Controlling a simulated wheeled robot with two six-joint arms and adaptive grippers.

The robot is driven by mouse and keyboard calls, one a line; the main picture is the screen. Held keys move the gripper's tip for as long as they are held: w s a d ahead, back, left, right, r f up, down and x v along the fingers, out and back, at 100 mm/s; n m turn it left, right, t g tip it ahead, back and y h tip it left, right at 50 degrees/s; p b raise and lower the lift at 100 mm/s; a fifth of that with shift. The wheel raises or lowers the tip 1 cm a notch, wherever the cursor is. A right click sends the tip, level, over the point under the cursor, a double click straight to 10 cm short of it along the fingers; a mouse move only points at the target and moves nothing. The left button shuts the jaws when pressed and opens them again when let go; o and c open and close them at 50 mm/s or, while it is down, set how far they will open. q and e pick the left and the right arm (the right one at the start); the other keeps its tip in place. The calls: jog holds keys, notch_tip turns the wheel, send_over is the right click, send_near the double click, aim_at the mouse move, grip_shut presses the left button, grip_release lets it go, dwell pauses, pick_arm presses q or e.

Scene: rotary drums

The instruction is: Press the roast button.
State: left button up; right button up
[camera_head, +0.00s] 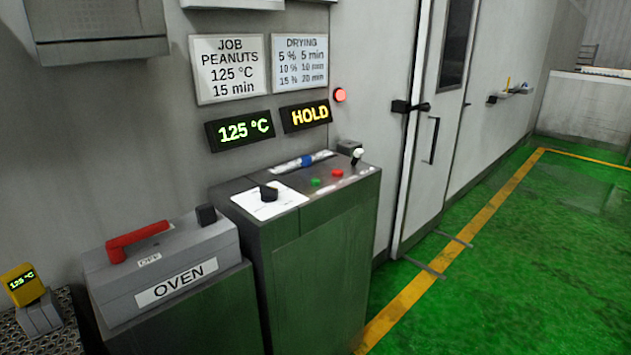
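A dark green control console (312,265) stands against the wall. Its top carries a green button (315,182) and a red button (337,173). I cannot read a label that says which one is the roast button. A black rotary knob (268,192) sits on a white dial plate at the left of the top, and a white-tipped lever (357,156) stands at the back right. Above, one display (240,130) reads 125 °C and another (306,116) reads HOLD. A red lamp (340,95) glows beside them. Neither of my grippers is in view.
A grey box labelled OVEN (172,284) with a red handle (137,241) stands left of the console. A yellow handheld reader (22,283) shows 125 °C. Wall signs (228,68) list the job. Right are a door (425,130) and open green floor (500,260).

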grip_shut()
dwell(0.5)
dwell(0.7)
